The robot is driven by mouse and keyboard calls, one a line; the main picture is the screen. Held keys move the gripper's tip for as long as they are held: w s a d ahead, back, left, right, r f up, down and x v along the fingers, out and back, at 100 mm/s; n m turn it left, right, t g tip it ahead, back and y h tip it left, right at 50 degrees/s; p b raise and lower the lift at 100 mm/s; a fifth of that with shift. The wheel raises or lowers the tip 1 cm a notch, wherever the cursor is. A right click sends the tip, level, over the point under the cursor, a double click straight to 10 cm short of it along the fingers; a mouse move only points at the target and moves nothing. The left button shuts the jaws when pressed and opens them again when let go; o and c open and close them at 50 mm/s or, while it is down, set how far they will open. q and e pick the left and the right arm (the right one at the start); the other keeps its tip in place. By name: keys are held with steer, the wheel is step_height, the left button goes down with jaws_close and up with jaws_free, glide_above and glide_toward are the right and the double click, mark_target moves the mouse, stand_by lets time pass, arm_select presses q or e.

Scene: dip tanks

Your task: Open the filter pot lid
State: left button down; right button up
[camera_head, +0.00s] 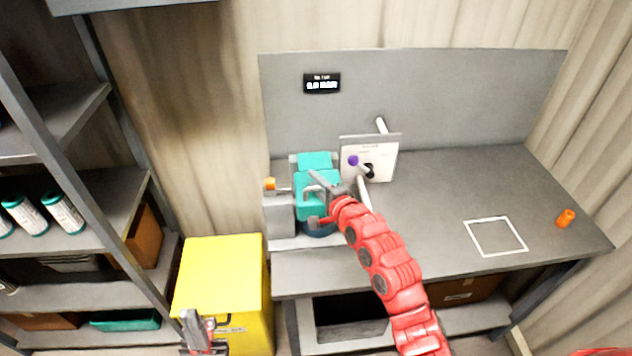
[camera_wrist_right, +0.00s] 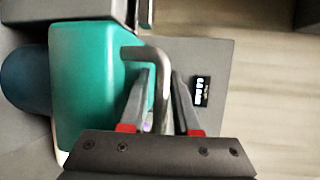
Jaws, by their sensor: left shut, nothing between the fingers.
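The filter pot stands at the left end of the bench, with a teal lid (camera_head: 304,211) and a dark blue body (camera_head: 319,231). A grey bent bar handle (camera_wrist_right: 159,62) rises from the lid. My right gripper (camera_head: 318,204) is at the pot, its fingers open on both sides of the handle. In the right wrist view the right gripper (camera_wrist_right: 161,78) has the bar between its fingers, with a gap on the right side. My left gripper (camera_head: 200,330) is shut and empty, low at the left in front of the yellow cabinet.
A white panel (camera_head: 385,150) with a purple-knobbed lever stands right of the pot. A white square outline (camera_head: 495,237) and an orange cylinder (camera_head: 566,218) are on the right of the bench. The yellow cabinet (camera_head: 222,270) and a shelf rack (camera_head: 72,120) stand left. The bench middle is clear.

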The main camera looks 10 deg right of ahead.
jaws_close()
stand_by(1.4)
